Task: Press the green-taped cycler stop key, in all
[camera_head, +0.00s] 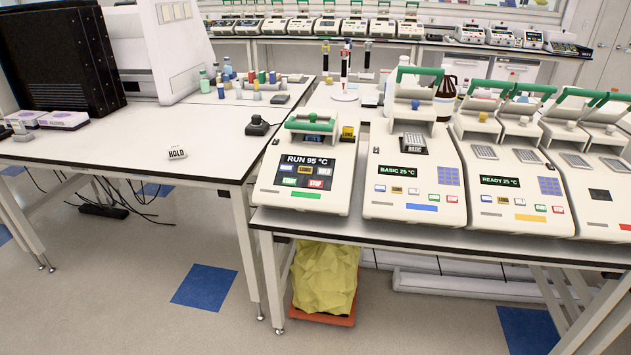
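The green-taped cycler (268,196) stands at the left front of the right-hand bench, marked by a green strip (306,195) on its front edge. Its lid (311,125) is down, with a green handle on top. Its screen (307,161) reads RUN 95 °C. Several small keys sit below the screen. A red key (316,184), its label too small to read surely, is at the lower right, beside a green key (290,182) at the lower left. Nothing covers the keys. My gripper is not in view.
A blue-taped cycler (405,184) with raised lid and screen BASIC 25 °C stands just right, then a yellow-taped one (510,196) reading READY 25 °C. A HOLD sign (177,153) and a black knobbed device (257,126) sit on the left bench. The space in front is open floor.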

